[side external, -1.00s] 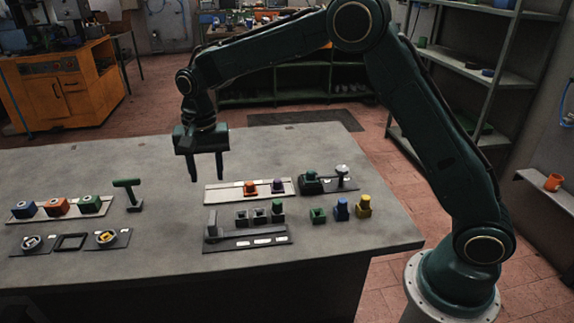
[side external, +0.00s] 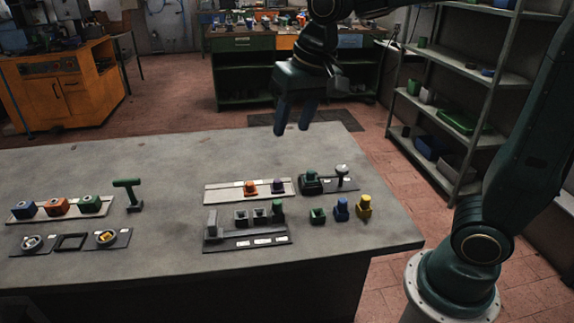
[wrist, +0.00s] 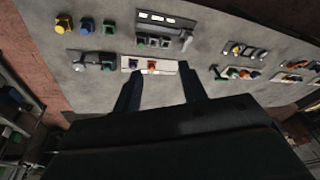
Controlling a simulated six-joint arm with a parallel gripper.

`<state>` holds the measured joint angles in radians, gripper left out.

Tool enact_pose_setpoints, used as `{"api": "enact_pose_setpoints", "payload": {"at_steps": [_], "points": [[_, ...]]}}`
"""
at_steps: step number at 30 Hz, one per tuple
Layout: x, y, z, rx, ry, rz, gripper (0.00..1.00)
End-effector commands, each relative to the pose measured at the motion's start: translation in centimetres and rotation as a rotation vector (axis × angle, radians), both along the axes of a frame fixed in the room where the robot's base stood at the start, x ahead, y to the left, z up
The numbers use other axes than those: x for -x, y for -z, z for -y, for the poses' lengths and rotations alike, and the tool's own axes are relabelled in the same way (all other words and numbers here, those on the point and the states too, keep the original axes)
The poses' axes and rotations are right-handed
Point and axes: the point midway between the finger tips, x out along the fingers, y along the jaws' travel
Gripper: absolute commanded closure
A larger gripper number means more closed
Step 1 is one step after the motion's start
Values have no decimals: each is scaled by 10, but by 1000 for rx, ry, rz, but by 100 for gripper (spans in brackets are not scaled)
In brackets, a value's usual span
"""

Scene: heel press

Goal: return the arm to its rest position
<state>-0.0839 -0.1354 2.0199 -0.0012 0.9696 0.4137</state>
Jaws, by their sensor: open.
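My gripper (side external: 295,118) is raised high above the far edge of the table in the side view, with its two fingers apart and nothing between them. In the wrist view my gripper (wrist: 158,92) also shows open and empty. Beneath it, the grey table (side external: 150,170) bears a white tray (side external: 222,190) with an orange piece (side external: 250,188) and a purple piece (side external: 277,186). The wrist view shows this white tray (wrist: 135,64) just beyond the fingers. The gripper touches nothing.
A dark rack (side external: 245,238), a dark plate with a lever (side external: 343,178), loose green, blue and yellow pieces (side external: 363,206), a green T-shaped handle (side external: 128,190) and a tray of coloured blocks (side external: 56,207) stand on the table. Metal shelves (side external: 460,100) stand at the right. Air around the gripper is clear.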

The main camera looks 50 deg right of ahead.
Motion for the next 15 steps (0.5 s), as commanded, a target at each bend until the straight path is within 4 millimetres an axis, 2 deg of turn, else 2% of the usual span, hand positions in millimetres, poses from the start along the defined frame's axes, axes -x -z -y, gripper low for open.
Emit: {"api": "enact_pose_setpoints", "payload": {"at_steps": [1, 8, 15], "points": [[12, -3, 3, 6, -17, 16, 58], [62, -7, 14, 40, -104, 78, 58], [112, 0, 22, 85, -193, 140, 58]]}}
